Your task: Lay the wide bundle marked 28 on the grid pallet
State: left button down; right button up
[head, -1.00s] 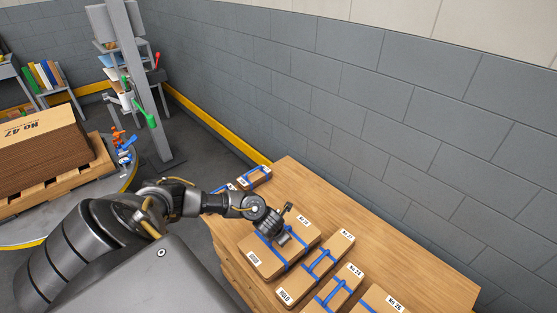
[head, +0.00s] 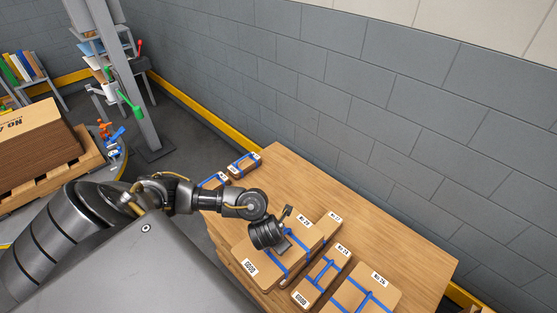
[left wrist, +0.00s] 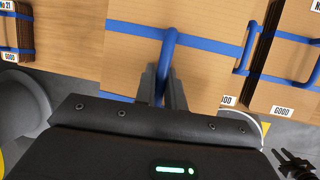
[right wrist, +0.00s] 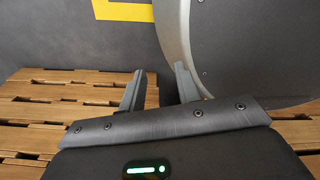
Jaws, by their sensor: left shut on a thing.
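A wide brown cardboard bundle (head: 262,257) with blue straps is over the near left part of the wooden table. My left gripper (head: 284,243) is shut on its blue strap handle; the left wrist view shows both fingers (left wrist: 163,86) closed around the blue loop, with the wide bundle (left wrist: 130,60) in front of them. The bundle overlaps the one beside it in the head view and looks raised. Its number label is too small to read surely. My right gripper (right wrist: 160,85) is open and empty. I cannot pick out a grid pallet for certain.
On the table (head: 400,245) are other strapped bundles, among them one marked 26 (head: 350,292) and two small ones (head: 244,163) at the far left corner. Wooden slats (right wrist: 60,95) show below my right gripper. A grey post (head: 125,75) stands beyond.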

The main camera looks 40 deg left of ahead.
pick_arm(q)
jog(key=w+d+r+m+h, duration=0.1)
jog(key=w+d+r+m, duration=0.1)
jog(key=w+d+r+m+h, duration=0.1)
jog(key=w+d+r+m, duration=0.1)
jog(key=w+r+m, duration=0.1)
jog(key=shift+w+d+r, duration=0.15)
jog(key=shift+d+r, duration=0.15)
jog(key=shift+r, duration=0.05)
jog(key=d+r+m+g+h, duration=0.2)
jog(key=r+m, duration=0.7)
jog(key=r, duration=0.2)
jog(key=s+d+r+m+g+h, duration=0.1)
jog(key=d+r+m+g+h, duration=0.1)
jog(key=r+m, duration=0.7)
notch_tip(320, 180, up, 2)
jog(key=shift+g+h, duration=0.3)
jog(key=shift+g, duration=0.5)
